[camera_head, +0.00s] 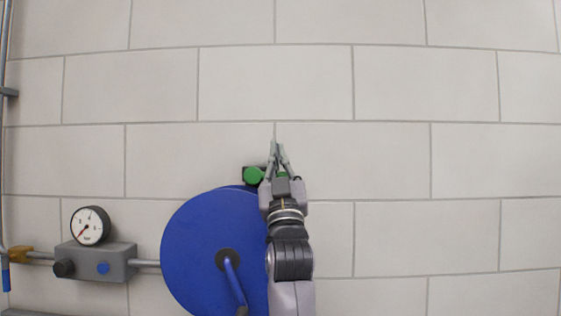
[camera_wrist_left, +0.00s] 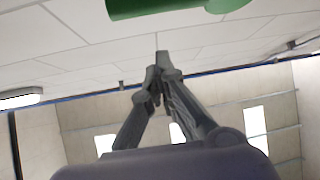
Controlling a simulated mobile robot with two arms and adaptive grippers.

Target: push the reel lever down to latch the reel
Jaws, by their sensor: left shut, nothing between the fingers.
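The blue reel (camera_head: 195,240) is mounted at the wall in the lower middle of the head view, with a blue crank at its hub. The green lever (camera_head: 253,175) sits just above the reel's top edge, with a dark part behind it. In the left wrist view the green lever (camera_wrist_left: 165,6) crosses the top edge, beyond the fingertips. My left gripper (camera_head: 275,145) points up, just right of the lever, and partly covers it; its fingertips reach higher than the lever. Its fingers (camera_wrist_left: 161,62) meet at the tips with nothing between them. I cannot tell whether it touches the lever.
A pressure gauge (camera_head: 90,226) stands on a grey block (camera_head: 105,262) left of the reel, with a pipe leading toward the reel. A vertical pipe runs along the far left. The tiled wall (camera_head: 450,160) right of my arm is clear.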

